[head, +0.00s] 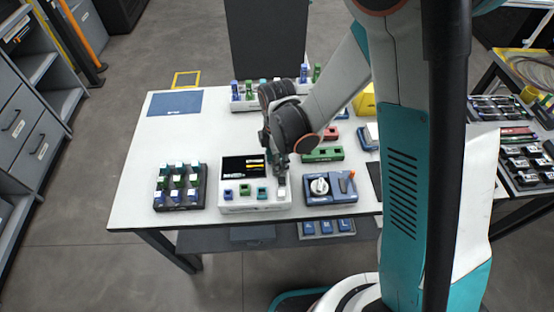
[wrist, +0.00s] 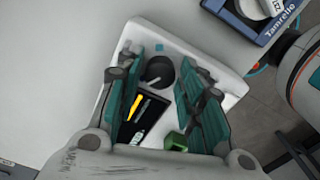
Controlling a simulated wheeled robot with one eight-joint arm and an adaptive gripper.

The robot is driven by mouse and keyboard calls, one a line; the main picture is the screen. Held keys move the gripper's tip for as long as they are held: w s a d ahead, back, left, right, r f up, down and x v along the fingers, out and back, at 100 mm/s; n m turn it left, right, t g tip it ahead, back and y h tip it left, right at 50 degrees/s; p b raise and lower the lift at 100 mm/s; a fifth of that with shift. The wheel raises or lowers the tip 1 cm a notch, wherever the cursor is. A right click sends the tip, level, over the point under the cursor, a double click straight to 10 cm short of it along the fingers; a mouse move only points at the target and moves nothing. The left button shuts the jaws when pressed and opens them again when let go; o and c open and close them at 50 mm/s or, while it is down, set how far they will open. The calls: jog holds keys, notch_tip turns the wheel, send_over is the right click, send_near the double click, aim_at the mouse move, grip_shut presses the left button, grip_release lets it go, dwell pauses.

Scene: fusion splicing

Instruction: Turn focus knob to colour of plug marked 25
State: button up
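The white splicer box (head: 230,208) stands at the table's front edge, with a dark screen (head: 235,168) and blue (head: 228,192), green (head: 245,189) and teal (head: 262,192) plugs along its front. In the wrist view, a round black knob (wrist: 158,72) sits on the box beside the screen (wrist: 140,118). A small teal mark (wrist: 158,48) is next to the knob. My gripper (head: 281,172) is over the right end of the box. In the wrist view its fingers (wrist: 165,90) are apart, on either side of the knob. A green plug (wrist: 175,141) shows lower down. I cannot read the number 25 on any plug.
A blue device with a white dial (head: 320,186) stands just right of the box. A dark rack (head: 180,207) of several coloured plugs stands to its left. A green block (head: 323,155) and a rear rack (head: 240,105) lie behind.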

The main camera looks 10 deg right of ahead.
jog(key=shift+c, duration=0.5)
jog(key=c, duration=0.7)
jog(key=shift+m, duration=0.4)
jog(key=m+b, duration=0.1)
jog(key=m, duration=0.2)
jog(key=shift+m+b, duration=0.3)
jog(key=shift+b, duration=0.05)
jog(key=m+b, duration=0.1)
jog(key=m, duration=0.3)
jog(key=shift+m, duration=0.3)
